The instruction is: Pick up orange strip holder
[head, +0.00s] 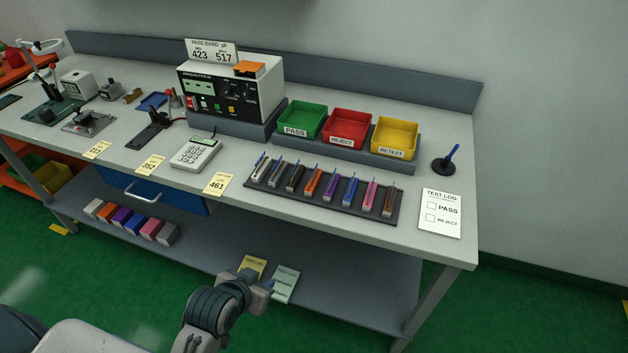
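The orange strip holder (313,183) stands in a dark rack (340,205) near the front edge of the bench, among several holders of other colours. My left gripper (264,284) is low in front of the bench, below the bench top and well apart from the rack. Its fingers are small and partly hidden by my wrist, so I cannot tell their opening. My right gripper is not in view.
Green (303,117), red (348,127) and yellow (395,136) bins stand behind the rack. A tester (230,88) and calculator (195,152) are to the left. A test log card (440,212) and pen stand (445,163) are to the right. The bench front edge lies between gripper and rack.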

